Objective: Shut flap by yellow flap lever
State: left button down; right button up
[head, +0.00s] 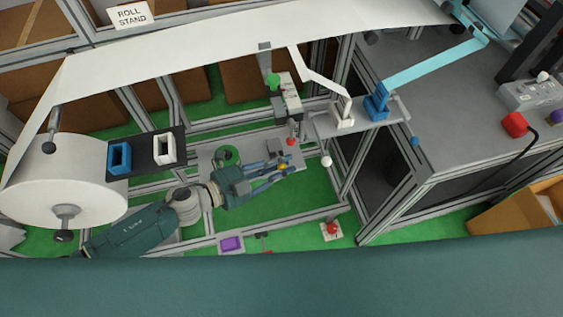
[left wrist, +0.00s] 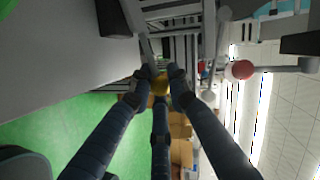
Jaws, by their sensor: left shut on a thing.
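The yellow flap lever (head: 284,167) shows as a small yellow knob at the fingertips of my left gripper (head: 283,168), low inside the machine frame. In the left wrist view the yellow knob (left wrist: 160,85) sits between the fingertips of my left gripper (left wrist: 162,82), which is shut on it. The fingers hide most of the knob. A grey plate (head: 259,144) lies just behind the gripper; I cannot tell whether it is the flap or how far the flap stands open. My right gripper is not in view.
A white roll (head: 60,185) stands at the left, with its web (head: 230,40) running above. A red knob (head: 291,142) is close behind my left gripper, and a white ball (head: 326,161) is to its right. Frame rails surround the arm. Green floor (head: 290,200) is open below.

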pick_arm(q)
jog(key=shift+f, duration=0.45)
jog(key=shift+s+f+b, duration=0.15)
jog(key=shift+f+b, duration=0.3)
jog(key=shift+b, duration=0.15)
jog(key=c, duration=1.6)
grip_release()
jog(key=shift+r, duration=0.1)
